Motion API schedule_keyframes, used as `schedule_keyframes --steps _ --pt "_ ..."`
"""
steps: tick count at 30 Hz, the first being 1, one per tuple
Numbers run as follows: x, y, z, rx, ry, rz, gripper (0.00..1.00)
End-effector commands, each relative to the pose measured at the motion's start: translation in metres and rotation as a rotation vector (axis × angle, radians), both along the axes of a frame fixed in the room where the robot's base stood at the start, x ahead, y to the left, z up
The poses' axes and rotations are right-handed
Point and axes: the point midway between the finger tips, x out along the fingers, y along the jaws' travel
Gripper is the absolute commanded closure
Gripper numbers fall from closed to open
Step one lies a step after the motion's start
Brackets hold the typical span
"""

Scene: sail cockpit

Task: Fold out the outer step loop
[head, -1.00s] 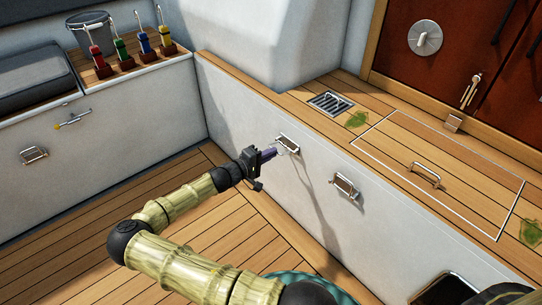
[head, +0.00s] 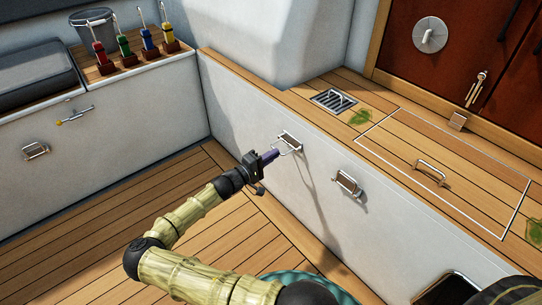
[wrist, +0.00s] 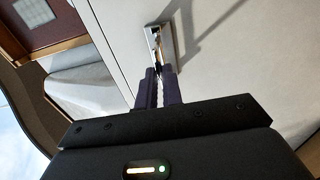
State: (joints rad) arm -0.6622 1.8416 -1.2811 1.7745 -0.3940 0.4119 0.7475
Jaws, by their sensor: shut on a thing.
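Two metal step loops with brown pads are mounted on the white bench side. The farther step loop (head: 290,140) is at my gripper, and its thin wire frame stands out from the wall. The nearer step loop (head: 347,183) sits to the right, apart from my gripper. My gripper (head: 277,153) is shut on the frame of the farther step loop. In the wrist view, the purple fingers (wrist: 158,74) close at the lower end of the farther loop's bracket (wrist: 158,38). The gripped part is mostly hidden between the fingers.
A third similar fitting (head: 36,151) and a small latch (head: 75,115) are on the left bench. A drain grate (head: 334,100) and a hatch with a handle (head: 431,172) are on the ledge above. The wooden sole (head: 110,220) is clear on the left.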

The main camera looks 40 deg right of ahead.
Motion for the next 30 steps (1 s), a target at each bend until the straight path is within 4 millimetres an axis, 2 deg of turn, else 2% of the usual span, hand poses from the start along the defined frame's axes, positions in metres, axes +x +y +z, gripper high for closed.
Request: schedule_keyframes --steps 2,3,4,17,23,30 --pt "-0.003 -0.003 -0.007 0.01 0.005 -0.005 1.0" --pt "-0.003 -0.003 -0.007 0.01 0.005 -0.005 0.86" --pt "-0.003 -0.003 -0.007 0.01 0.005 -0.005 0.83" --pt "-0.001 0.005 -0.004 0.008 0.004 0.002 0.83" --pt "-0.002 0.03 -0.003 0.008 0.004 0.005 0.83" --pt "-0.006 0.078 -0.005 0.008 0.003 0.005 0.83"
